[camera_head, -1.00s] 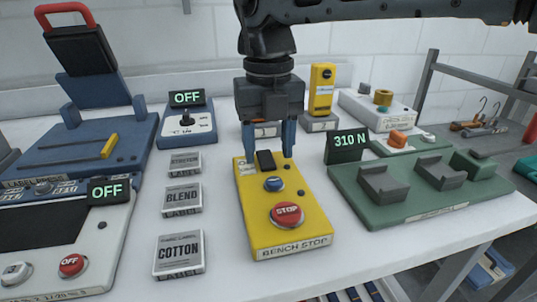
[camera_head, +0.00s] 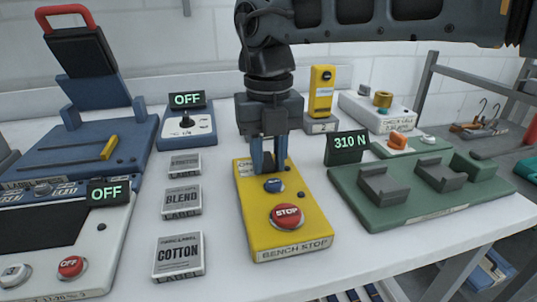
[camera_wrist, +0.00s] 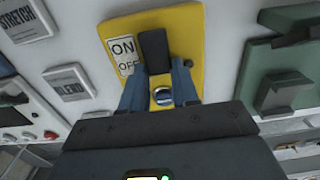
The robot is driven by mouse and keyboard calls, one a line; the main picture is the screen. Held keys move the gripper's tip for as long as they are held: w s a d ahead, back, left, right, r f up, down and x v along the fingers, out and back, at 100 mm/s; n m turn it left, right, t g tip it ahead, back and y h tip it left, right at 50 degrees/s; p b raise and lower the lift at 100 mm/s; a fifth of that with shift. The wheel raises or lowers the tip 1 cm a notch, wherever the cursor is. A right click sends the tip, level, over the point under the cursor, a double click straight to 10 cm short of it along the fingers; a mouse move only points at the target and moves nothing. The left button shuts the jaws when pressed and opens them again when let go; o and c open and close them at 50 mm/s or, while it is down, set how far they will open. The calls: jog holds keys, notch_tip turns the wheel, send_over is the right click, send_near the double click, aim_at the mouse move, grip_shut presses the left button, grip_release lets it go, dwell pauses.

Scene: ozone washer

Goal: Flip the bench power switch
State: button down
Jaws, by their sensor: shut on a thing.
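The yellow bench box (camera_head: 310,225) stands on the white bench, with a red STOP button (camera_head: 286,215) and a blue button (camera_head: 274,185) on its top. In the wrist view its black switch (camera_wrist: 153,48) sits beside an ON/OFF label (camera_wrist: 123,55). My gripper (camera_head: 268,165) points down at the far end of the box, with its blue fingers shut on the switch. In the wrist view the fingers (camera_wrist: 160,72) flank the switch's near end, above the blue button. In the head view the fingers hide most of the switch. I cannot tell which way it is set.
Fabric label blocks, one reading COTTON (camera_head: 179,256), stand left of the box. A green fixture (camera_head: 400,205) with a 310 N display (camera_head: 348,147) is close on the right. A yellow device (camera_head: 322,92) stands behind. Displays on the left read OFF (camera_head: 187,99).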

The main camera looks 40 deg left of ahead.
jog(key=shift+a+r+p, duration=0.1)
jog(key=shift+r+p, duration=0.2)
jog(key=shift+p, duration=0.55)
jog(key=shift+w+a+r+g+h+p, duration=0.15)
jog(key=shift+g+h+p, duration=0.3)
jog(key=shift+p, duration=0.7)
jog(key=shift+w+a+g+h+p, duration=0.15)
jog(key=shift+g+h+p, duration=0.45)
jog(key=shift+p, duration=0.5)
jog(key=shift+f+h, duration=0.2)
jog(key=shift+h, duration=0.05)
jog(key=c, duration=0.8)
grip_release()
jog(key=shift+c, duration=0.2)
jog(key=shift+r, duration=0.1)
